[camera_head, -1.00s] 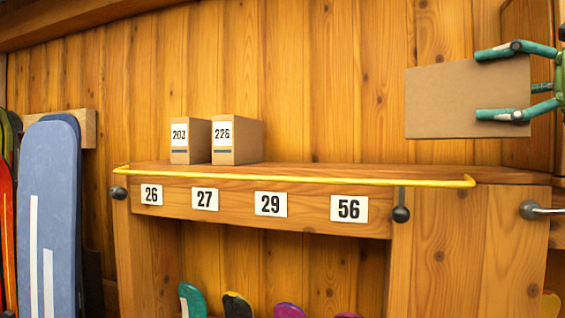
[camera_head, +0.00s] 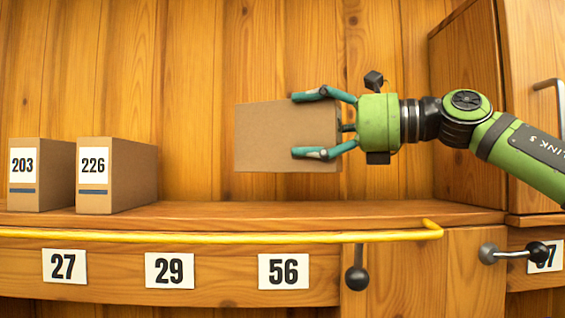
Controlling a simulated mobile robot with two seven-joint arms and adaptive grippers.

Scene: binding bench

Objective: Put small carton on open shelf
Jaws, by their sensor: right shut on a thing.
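The small carton (camera_head: 262,137) is a plain brown box. My right gripper (camera_head: 312,124) is shut on its right end, one finger near the top edge and one near the lower edge. My left gripper is not in view.
Two labelled cartons, 203 (camera_head: 40,175) and 226 (camera_head: 117,176), stand upright on the shelf at the left. The shelf is clear to their right, up to a wooden side panel (camera_head: 468,110). Number plates and a dark knob (camera_head: 357,278) are on the front below.

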